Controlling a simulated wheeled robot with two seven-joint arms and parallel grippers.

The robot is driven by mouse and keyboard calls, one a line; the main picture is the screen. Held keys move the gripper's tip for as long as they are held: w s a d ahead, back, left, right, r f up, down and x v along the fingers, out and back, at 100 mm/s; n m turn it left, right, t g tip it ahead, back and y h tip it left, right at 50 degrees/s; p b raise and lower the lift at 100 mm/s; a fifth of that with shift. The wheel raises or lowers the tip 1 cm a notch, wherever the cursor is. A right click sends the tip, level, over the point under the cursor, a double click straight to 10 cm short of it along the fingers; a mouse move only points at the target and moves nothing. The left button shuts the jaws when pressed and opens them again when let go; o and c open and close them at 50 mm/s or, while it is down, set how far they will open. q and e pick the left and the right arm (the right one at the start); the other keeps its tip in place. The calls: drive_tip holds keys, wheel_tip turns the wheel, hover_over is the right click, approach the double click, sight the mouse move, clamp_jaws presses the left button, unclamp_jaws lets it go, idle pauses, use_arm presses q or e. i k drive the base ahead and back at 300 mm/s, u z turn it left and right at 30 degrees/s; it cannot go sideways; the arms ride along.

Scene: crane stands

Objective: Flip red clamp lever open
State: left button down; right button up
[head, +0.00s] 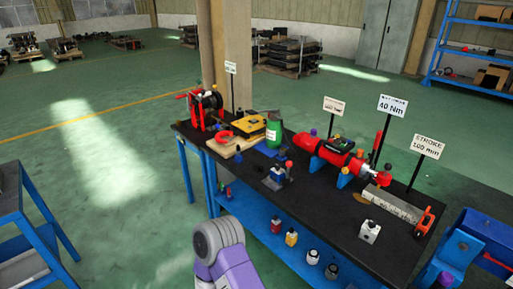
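A dark workbench (335,222) with blue legs stands ahead of me. At its far left end is a red and black device (205,106) with a thin red lever-like part (184,97) sticking out to the left. A red cylinder unit (330,152) lies on blue supports at the middle back. An orange-red clamp-like piece (425,221) stands at the right end, beside a grey ruler-like block (393,203). I cannot tell which red part is the clamp lever or whether it is open. A purple and grey part of my arm shows at the bottom; neither gripper is in view.
Signs (391,105) on thin posts rise from the bench's back. A green bottle (273,131), a blue stand (275,177) and a small white block (369,231) stand on it. Small bottles (291,238) sit on the blue lower shelf. Green floor is open to the left.

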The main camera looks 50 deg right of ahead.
sight(289, 164)
drive_tip(key=z, duration=0.7)
drive_tip(key=i, duration=1.3)
drive_tip(key=z, duration=1.65)
drive_tip(key=i, duration=0.45)
drive_tip(key=z, duration=0.35)
